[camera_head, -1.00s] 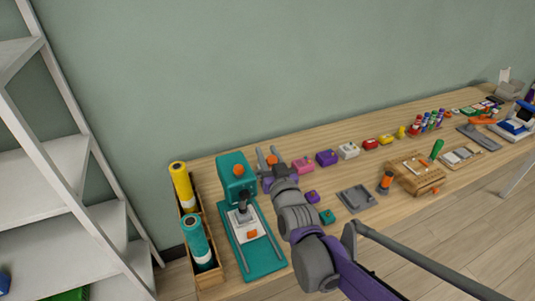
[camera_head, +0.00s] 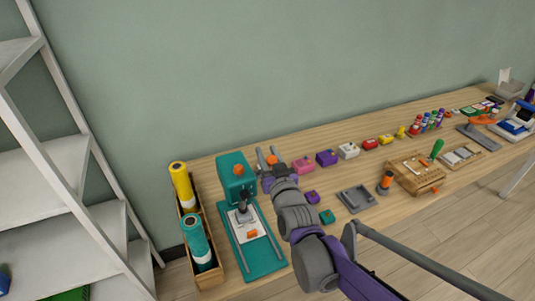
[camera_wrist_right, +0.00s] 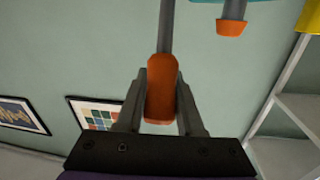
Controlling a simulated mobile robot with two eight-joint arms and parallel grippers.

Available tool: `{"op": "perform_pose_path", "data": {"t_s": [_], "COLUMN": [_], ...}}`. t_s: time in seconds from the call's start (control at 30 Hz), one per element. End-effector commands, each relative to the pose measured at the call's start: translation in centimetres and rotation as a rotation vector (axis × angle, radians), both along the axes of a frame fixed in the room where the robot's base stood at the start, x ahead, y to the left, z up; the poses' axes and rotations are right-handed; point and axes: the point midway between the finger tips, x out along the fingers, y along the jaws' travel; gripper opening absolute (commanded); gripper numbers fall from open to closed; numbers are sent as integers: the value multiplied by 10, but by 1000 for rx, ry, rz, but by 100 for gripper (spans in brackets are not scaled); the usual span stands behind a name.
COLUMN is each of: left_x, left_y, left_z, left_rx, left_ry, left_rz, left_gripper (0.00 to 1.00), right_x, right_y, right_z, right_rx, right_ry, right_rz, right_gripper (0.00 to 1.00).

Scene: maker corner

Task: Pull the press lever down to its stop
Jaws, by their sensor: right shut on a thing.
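The teal press (camera_head: 237,180) stands at the left end of the wooden bench, with its base plate (camera_head: 263,262) towards the front edge. Its lever (camera_wrist_right: 167,25) is a grey rod with an orange grip (camera_wrist_right: 162,88). In the wrist view my right gripper (camera_wrist_right: 161,85) is shut on this grip, with a finger on each side. In the head view the right gripper (camera_head: 268,158) is just right of the press head, and a bit of the orange grip (camera_head: 272,160) shows between the fingers. My left gripper is not in view.
A wooden box (camera_head: 209,280) with yellow (camera_head: 183,186) and teal (camera_head: 197,240) rolls stands left of the press. Small coloured boxes, a grey tray (camera_head: 357,199) and a wooden fixture (camera_head: 416,174) lie to the right. A white shelf (camera_head: 60,180) stands far left.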

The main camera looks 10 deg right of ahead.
Motion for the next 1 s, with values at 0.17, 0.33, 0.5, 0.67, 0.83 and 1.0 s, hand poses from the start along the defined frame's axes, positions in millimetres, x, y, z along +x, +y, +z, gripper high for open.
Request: {"op": "perform_pose_path", "data": {"t_s": [0.17, 0.33, 0.5, 0.67, 0.83, 1.0], "left_x": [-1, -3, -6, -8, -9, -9], "left_y": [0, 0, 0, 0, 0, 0], "left_z": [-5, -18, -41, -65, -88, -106], "left_rx": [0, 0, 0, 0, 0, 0], "left_ry": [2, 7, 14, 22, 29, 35], "left_rz": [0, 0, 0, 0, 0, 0], "left_gripper": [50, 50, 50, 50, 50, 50], "right_x": [-3, -12, -24, -37, -47, -54], "right_y": [-1, -4, -8, -12, -16, -18], "right_z": [-3, -10, -22, -34, -46, -54], "right_rx": [5, 27, 63, 101, 137, 165], "right_ry": [-20, -86, -196, -313, -425, -511], "right_rz": [0, -1, -1, 0, -1, 0], "right_gripper": [0, 0, 0, 0, 0, 0]}}
